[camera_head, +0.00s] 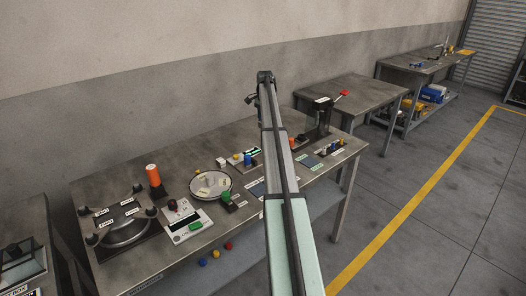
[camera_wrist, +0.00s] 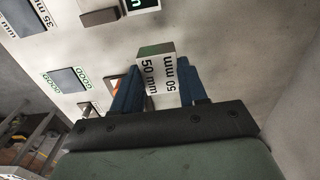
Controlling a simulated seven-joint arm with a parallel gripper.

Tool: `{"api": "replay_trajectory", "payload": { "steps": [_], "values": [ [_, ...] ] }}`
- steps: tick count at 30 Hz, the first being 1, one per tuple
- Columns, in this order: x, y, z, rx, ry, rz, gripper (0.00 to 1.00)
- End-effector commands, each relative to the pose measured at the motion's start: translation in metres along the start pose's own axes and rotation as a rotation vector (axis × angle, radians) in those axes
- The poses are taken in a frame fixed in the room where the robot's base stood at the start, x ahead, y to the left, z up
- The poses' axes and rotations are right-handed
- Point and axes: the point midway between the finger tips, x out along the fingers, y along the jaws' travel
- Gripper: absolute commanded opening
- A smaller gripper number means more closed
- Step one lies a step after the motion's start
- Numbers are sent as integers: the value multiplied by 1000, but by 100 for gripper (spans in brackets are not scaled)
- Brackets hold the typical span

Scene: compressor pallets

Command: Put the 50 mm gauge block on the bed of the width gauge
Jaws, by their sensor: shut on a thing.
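The 50 mm gauge block (camera_wrist: 158,68) is a pale block with "50 mm" printed on two faces and a dark greenish end. In the wrist view my gripper (camera_wrist: 155,88) is shut on it, with a blue finger on each side. The block is tilted in this view and appears clear of the bench. At the top edge of the wrist view is part of a unit with a green-lit display (camera_wrist: 140,4), beside a dark block (camera_wrist: 100,17). I cannot tell for sure whether this is the width gauge; its bed is not clearly visible. In the head view my arm hides the gripper and block.
Another table (camera_head: 350,92) stands behind.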

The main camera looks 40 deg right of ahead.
Motion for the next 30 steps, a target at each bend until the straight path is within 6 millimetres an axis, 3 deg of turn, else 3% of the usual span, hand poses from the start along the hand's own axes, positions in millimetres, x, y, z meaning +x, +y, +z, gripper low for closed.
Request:
{"api": "replay_trajectory", "payload": {
  "steps": [6,12,19,30],
  "values": [
    [-8,37,59,-24,8,-12,0],
    [-7,78,95,-14,5,-7,0],
    [5,87,101,20,-5,7,0],
    [56,86,101,20,-5,6,0]
  ]
}}
